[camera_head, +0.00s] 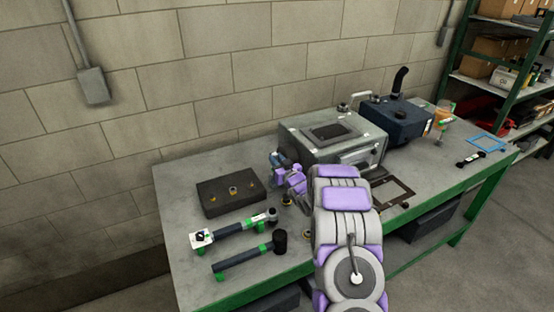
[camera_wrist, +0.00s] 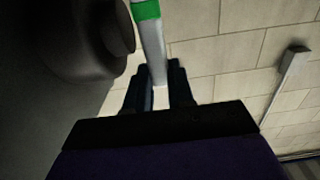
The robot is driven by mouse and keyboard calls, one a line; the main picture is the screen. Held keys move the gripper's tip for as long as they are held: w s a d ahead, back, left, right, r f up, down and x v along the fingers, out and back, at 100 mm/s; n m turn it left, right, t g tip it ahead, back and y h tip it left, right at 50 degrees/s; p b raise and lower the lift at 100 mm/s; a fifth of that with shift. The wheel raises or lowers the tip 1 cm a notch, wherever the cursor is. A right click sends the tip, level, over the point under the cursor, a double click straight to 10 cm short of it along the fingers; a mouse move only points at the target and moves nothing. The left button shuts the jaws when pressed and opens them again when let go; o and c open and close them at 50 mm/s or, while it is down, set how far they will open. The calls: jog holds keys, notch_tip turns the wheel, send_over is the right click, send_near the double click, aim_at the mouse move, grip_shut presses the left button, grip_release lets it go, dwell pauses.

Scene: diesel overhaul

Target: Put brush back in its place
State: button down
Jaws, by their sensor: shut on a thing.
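My gripper (camera_wrist: 158,92) is shut on a light grey bar-like handle with a green band, which appears to be the brush (camera_wrist: 154,45). Its bristles are not seen. In the head view my gripper (camera_head: 279,165) is small, above the workbench, beside the left end of the grey machine box (camera_head: 365,151). The brush cannot be made out clearly there. A long tool with green and white parts (camera_head: 235,228) and a black-headed mallet (camera_head: 243,258) rest on green holders at the bench's front left. Which spot belongs to the brush is not clear.
The workbench (camera_head: 178,215) has a green front edge. On it are a dark block with small knobs (camera_head: 218,201), a dark blue box with a black pipe (camera_head: 400,120), a dark flat frame (camera_head: 403,195) and a blue frame (camera_head: 487,142). A concrete block wall stands behind.

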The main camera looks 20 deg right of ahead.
jog(key=shift+f, duration=0.65)
jog(key=c, duration=0.9)
grip_release()
